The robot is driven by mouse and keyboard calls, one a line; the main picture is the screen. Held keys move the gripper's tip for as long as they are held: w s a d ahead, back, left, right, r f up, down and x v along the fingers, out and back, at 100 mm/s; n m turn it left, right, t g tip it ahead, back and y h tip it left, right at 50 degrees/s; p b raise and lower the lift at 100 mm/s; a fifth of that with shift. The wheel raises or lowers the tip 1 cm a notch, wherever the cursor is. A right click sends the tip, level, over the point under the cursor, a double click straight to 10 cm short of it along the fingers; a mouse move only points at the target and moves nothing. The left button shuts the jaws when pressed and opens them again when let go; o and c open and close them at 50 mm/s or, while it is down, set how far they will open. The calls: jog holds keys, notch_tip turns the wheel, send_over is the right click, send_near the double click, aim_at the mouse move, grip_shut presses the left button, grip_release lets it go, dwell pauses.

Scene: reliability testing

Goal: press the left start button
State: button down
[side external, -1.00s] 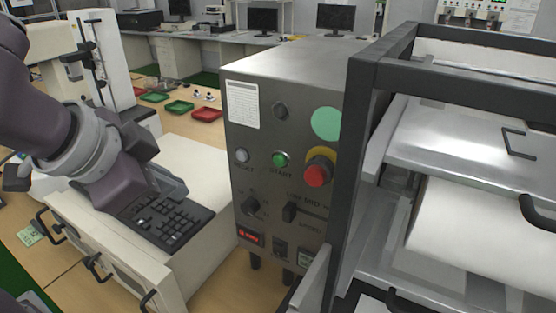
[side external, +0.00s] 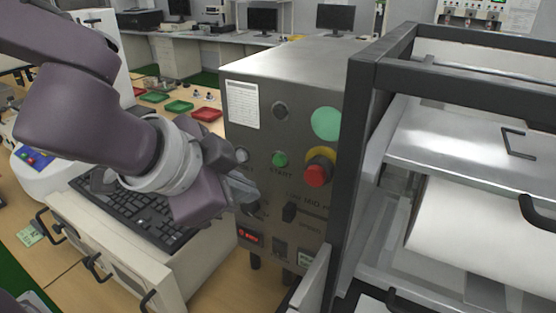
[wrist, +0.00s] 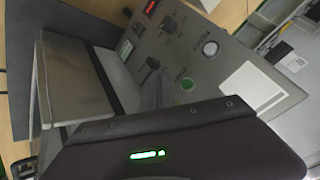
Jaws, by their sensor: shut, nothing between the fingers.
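The green start button (side external: 280,159), labelled START, sits on the metal control panel (side external: 262,125); it also shows in the wrist view (wrist: 187,84). It is the only button in view that I can read as START. My gripper (side external: 246,190) is shut and empty, in front of the panel's left part. In the side view its tip appears lower and to the left of the start button, over the dark knob (side external: 252,209). I cannot tell whether the tip touches the panel. The pale reset button (side external: 242,156) is just above the gripper.
A red stop button (side external: 317,175) with a yellow collar is right of the start button. A black slider (side external: 290,212) is below. A dark frame (side external: 352,150) stands right of the panel. A keyboard (side external: 135,210) lies under my arm at left.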

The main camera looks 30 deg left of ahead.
jog(key=shift+w, duration=2.65)
jog(key=shift+w, duration=0.4)
jog(key=shift+w, duration=0.45)
dwell(0.5)
jog(key=shift+s, duration=0.85)
jog(key=s, duration=0.5)
